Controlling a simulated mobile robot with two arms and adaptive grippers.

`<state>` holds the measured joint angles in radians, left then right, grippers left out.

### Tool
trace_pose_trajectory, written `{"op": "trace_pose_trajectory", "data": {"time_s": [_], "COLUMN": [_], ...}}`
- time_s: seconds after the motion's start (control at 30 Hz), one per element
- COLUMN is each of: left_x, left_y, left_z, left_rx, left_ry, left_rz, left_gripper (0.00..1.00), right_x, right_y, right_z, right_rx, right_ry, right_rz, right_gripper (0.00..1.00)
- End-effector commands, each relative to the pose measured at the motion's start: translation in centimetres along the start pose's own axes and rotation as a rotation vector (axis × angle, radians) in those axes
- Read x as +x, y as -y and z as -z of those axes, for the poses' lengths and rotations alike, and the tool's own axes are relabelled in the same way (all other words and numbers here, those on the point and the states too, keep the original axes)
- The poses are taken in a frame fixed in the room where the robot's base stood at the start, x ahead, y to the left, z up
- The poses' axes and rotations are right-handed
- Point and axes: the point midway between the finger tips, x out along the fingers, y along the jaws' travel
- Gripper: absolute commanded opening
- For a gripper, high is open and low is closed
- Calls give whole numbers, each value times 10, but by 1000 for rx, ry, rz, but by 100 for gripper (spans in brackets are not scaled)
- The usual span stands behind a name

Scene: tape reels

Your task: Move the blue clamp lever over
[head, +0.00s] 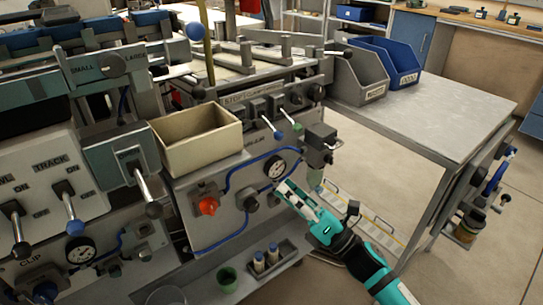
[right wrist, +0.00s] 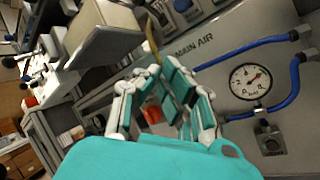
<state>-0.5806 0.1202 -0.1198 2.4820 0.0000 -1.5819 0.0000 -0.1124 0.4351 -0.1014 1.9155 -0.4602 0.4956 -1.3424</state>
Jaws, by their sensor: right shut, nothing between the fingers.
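Several levers with ball knobs show in the head view. A blue-knobbed lever (head: 278,135) hangs from the switch row under the lettered strip on the machine's front. I cannot tell for sure which is the clamp lever. My right gripper (head: 287,189) is shut and empty in front of the panel, just below the gauge (head: 277,169). Its fingers (right wrist: 165,105) also show in the right wrist view. My left gripper is out of view.
A beige bin (head: 198,140) sits left of the switch row. A red knob (head: 208,205) and blue hose are on the panel. A metal table (head: 440,115) with a grey bin (head: 358,80) and blue bin (head: 392,62) stands right.

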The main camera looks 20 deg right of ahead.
Motion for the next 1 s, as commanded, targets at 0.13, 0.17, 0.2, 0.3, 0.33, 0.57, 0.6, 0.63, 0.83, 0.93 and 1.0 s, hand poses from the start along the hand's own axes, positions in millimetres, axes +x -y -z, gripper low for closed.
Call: {"op": "trace_pose_trajectory", "data": {"time_s": [0.13,0.17,0.2,0.3,0.33,0.57,0.6,0.63,0.83,0.93,1.0], "left_x": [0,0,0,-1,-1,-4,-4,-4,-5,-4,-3], "left_y": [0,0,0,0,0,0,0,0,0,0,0], "left_z": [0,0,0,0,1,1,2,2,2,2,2], "left_rx": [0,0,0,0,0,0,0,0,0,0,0], "left_ry": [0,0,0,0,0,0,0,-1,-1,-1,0], "left_rz": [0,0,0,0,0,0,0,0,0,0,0], "left_gripper": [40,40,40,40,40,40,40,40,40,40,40], "right_x": [1,2,5,17,22,71,79,86,94,90,88], "right_y": [0,0,0,0,-1,0,-1,0,2,2,1], "right_z": [0,0,0,-1,-1,-1,-2,-1,-18,-28,-33], "right_rx": [2,2,3,2,2,3,2,3,-1,1,3], "right_ry": [1,1,1,2,2,2,2,2,-1,-1,0], "right_rz": [1,0,-1,-1,-2,-2,-3,-2,4,4,3], "right_gripper": [0,0,0,0,0,0,0,0,0,0,0]}}
